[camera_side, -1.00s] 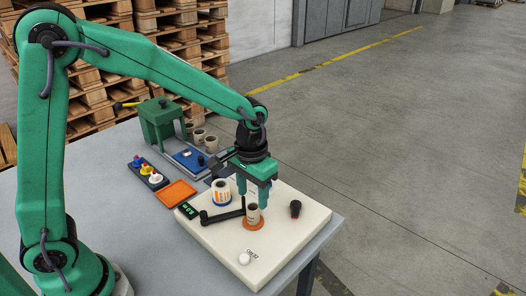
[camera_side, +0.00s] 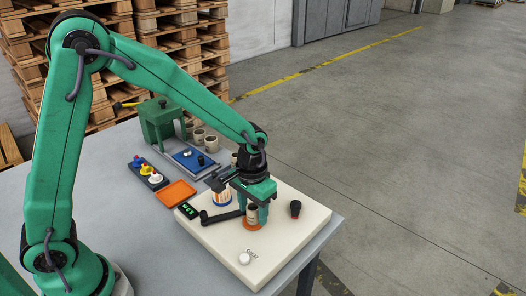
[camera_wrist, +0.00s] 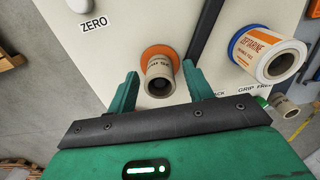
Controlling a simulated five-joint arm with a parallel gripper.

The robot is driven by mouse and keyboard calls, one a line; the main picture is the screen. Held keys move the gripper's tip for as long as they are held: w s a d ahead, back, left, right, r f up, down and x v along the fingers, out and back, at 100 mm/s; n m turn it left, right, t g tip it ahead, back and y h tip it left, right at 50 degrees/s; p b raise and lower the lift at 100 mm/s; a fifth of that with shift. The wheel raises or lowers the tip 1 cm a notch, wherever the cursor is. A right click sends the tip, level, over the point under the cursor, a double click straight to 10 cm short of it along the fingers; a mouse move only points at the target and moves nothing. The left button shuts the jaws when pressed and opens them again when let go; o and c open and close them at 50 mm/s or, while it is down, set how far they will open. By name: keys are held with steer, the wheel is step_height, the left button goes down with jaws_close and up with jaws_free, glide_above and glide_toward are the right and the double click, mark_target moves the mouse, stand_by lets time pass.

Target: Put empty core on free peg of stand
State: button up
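The empty core (camera_side: 252,213), a short beige tube, stands on the orange hub (camera_side: 252,224) of the cream rewinder (camera_side: 290,225). In the wrist view, the core (camera_wrist: 160,80) shows its dark hollow end, with the orange hub (camera_wrist: 150,52) behind it. My gripper (camera_wrist: 160,78) is open, with one green finger on each side of the core and a visible gap to each. Several beige cores (camera_side: 198,135) stand in a row beyond the rewinder. The stand's free peg cannot be clearly made out.
A printed label roll (camera_side: 221,197) sits beside a black arm (camera_side: 222,216) on the rewinder. A black knob (camera_side: 295,208) and white button (camera_side: 244,259) are on its top. An orange tray (camera_side: 176,193), blue plate (camera_side: 190,159) and green press (camera_side: 160,122) stand to the left.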

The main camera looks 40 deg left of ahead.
steer(key=c, duration=0.7)
steer(key=shift+o, duration=0.2)
steer(key=shift+r, duration=3.5)
